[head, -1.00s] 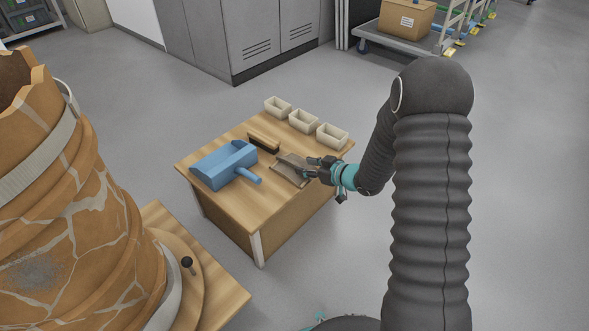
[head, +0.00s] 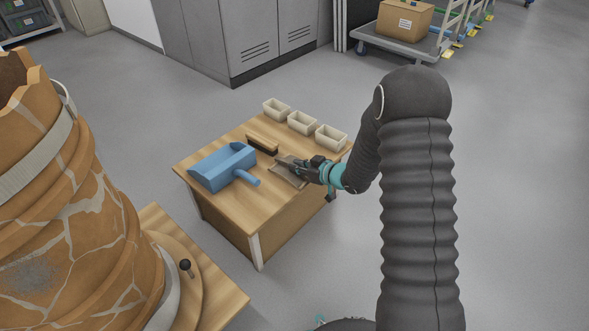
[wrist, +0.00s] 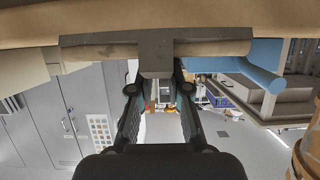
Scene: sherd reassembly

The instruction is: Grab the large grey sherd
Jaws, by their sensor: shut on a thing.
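The large grey sherd (head: 284,159) is a dull grey piece at my fingertips, small and partly hidden by the fingers in the head view. My gripper (head: 297,164) reaches in from the right above the wooden table (head: 235,212). In the wrist view a grey block (wrist: 156,56) sits between the two fingertips, and my gripper (wrist: 160,92) is shut on it. I cannot tell whether the sherd touches the surface below. A flat grey-brown pad (head: 287,179) lies under the gripper.
A brush with a wooden handle (head: 262,141) lies just beyond the fingertips. A blue dustpan (head: 222,165) is to the left. Several cream bins, one of them here (head: 331,137), line the back right edge. A large cracked clay vessel (head: 75,215) stands at the left. The table's front is bare.

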